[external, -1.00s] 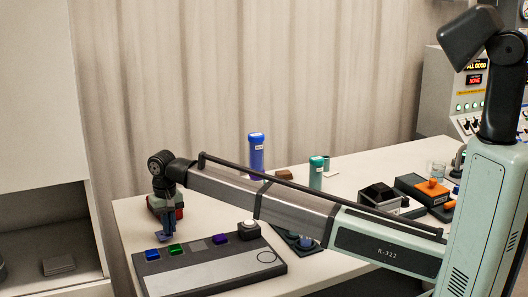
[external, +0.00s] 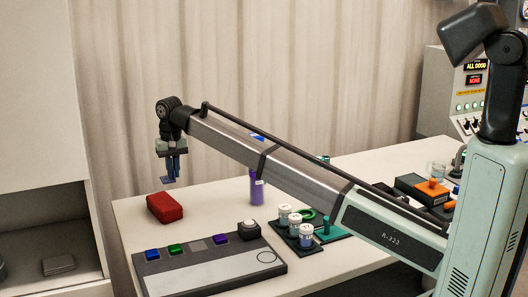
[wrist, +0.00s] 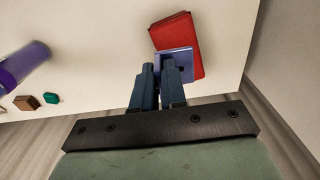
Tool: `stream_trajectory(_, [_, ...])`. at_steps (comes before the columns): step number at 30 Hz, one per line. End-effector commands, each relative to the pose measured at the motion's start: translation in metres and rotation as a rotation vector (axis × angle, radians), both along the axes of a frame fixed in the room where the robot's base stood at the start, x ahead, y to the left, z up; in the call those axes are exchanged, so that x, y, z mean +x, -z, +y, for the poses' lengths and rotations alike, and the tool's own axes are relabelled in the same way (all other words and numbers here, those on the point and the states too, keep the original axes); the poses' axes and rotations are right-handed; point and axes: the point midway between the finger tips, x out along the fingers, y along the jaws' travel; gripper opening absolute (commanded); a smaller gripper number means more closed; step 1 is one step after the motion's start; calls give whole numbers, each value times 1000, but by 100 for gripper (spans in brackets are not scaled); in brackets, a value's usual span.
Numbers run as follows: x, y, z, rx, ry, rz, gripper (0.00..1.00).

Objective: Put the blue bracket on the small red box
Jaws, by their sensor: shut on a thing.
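My gripper (external: 174,170) is shut on the blue bracket (external: 168,180), holding it in the air. In the external view the bracket is above and slightly to the right of the small red box (external: 164,208), with a gap between them. The red box lies on the table's left part. In the wrist view the fingers (wrist: 160,72) grip the bluish-purple bracket (wrist: 176,60), which overlaps part of the red box (wrist: 184,34) behind it. The fingers hide part of the bracket.
A grey panel (external: 215,272) with coloured square buttons stands in front of the red box. A purple cylinder (external: 256,190) and several white-capped jars on a dark tray (external: 330,236) are to the right. The table's left edge is close to the box.

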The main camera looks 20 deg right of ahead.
Motion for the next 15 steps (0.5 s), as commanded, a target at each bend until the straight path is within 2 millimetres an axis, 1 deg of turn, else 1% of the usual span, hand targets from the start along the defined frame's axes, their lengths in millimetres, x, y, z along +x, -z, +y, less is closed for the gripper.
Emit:
stream_trajectory(1, [17, -7, 6, 0, 4, 1, 0])
stream_trajectory(3, [28, -12, 10, -1, 7, 3, 0])
stream_trajectory(6, [36, -15, 16, -4, 5, 7, 0])
stream_trajectory(11, [38, -12, 18, -8, 4, 14, 0])
stream_trajectory(15, [36, 3, 17, -10, 3, 18, 0])
